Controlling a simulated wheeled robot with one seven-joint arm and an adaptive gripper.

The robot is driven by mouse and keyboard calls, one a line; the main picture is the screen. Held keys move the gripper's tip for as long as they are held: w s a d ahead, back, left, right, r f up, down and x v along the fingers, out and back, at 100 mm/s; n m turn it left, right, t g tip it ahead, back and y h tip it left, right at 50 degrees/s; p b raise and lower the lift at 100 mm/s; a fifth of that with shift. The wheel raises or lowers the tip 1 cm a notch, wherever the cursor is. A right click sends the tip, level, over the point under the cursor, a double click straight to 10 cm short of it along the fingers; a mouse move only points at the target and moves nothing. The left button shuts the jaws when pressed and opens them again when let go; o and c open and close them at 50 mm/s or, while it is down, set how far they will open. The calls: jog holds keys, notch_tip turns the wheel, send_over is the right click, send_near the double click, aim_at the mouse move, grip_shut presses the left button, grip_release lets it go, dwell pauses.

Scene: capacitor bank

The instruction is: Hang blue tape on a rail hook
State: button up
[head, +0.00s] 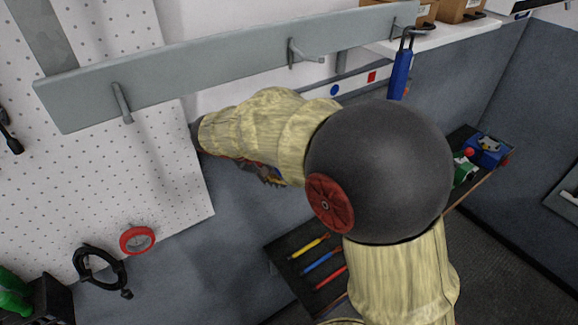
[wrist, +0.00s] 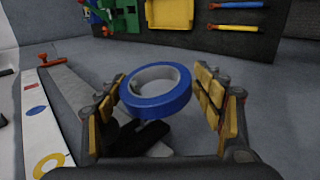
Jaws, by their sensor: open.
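The blue tape (wrist: 156,92) is a ring with a pale core, seen in the wrist view between the two yellow-padded fingers of my gripper (wrist: 160,98). The fingers stand apart on either side of it; I cannot tell whether either touches it. A dark shape lies just below the tape, and its nature is unclear. In the head view my arm hides the tape and most of the gripper. The grey rail (head: 220,65) crosses the top, with a bare left hook (head: 122,102), a bare middle hook (head: 303,52) and a right hook carrying a blue-handled tool (head: 401,72).
A white strip with coloured marks (head: 352,83) runs below the rail. Red tape (head: 137,240) and a black cable loop (head: 100,268) hang on the pegboard (head: 150,190). A dark board (head: 283,249) with coloured-handle tools is lower down. Boxes (head: 461,9) stand on the upper-right shelf.

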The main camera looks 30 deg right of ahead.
jog(key=shift+w+r, duration=0.45)
jog(key=shift+r, duration=0.15)
jog(key=v, duration=0.7)
jog(key=shift+s, duration=0.35)
jog(key=s+a+f+t+y+b, duration=0.2)
jog(key=s+a+f+y+b, duration=0.2)
jog(key=s+f+b, duration=0.6)
jog(key=s+a+f+t+y+b, duration=0.3)
jog(key=s+a+f+y+b, duration=0.2)
jog(key=s+f+b, duration=0.5)
notch_tip(320, 180, down, 4)
jog(key=shift+a+b, duration=0.35)
jog(key=shift+b, duration=0.8)
jog(key=shift+s+d, duration=0.1)
jog(key=shift+s, duration=0.1)
